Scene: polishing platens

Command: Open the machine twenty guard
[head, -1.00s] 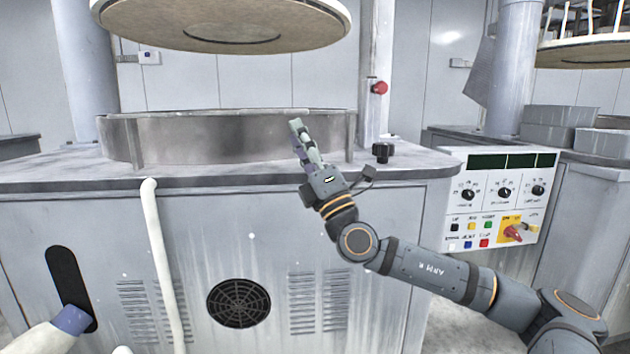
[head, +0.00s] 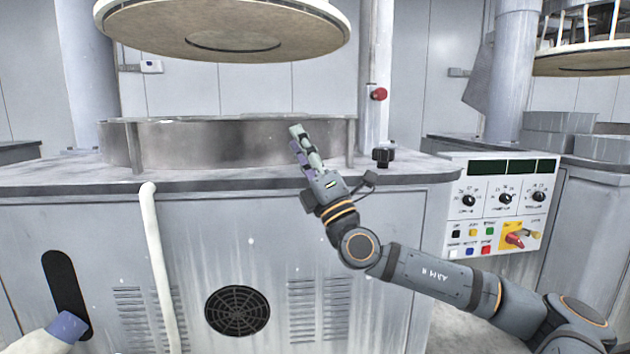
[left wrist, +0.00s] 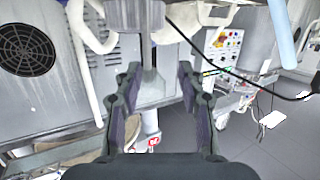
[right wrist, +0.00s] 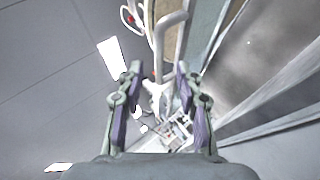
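A curved, shiny metal guard wall (head: 220,143) stands upright on top of the near grey machine (head: 390,215), below a large raised round plate (head: 225,25). No machine number is readable. My right gripper (head: 297,131) shows in the head view in front of the right part of this wall; whether it touches the wall cannot be told. The right wrist view shows its two fingers (right wrist: 152,100) apart with nothing between them.
A control panel (head: 502,207) with knobs and coloured buttons is on the machine's right front. A red button (head: 378,94) is on the post behind the top. A black knob (head: 383,157) stands on the top's right. A white pipe (head: 160,260) runs down the front.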

